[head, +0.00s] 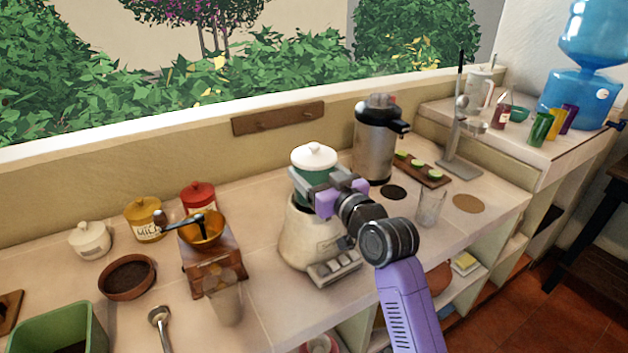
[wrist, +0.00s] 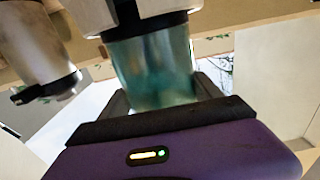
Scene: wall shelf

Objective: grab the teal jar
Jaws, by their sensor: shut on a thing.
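The teal jar (head: 309,184) has a white lid with a knob. In the head view it is upright on top of or just above the cream blender base (head: 306,236); I cannot tell whether they touch. My gripper (head: 322,188) is shut on the jar, with its fingers around the jar's side. In the wrist view the teal jar (wrist: 153,68) fills the space between the fingers of my gripper (wrist: 165,98). Part of the jar is hidden behind the gripper in the head view.
A steel dispenser (head: 374,142) stands behind to the right. A clear glass (head: 431,207) is on the counter to the right. A coffee grinder (head: 209,254) and a clear glass (head: 226,300) stand to the left. Red (head: 198,196) and yellow (head: 144,217) canisters stand further back left.

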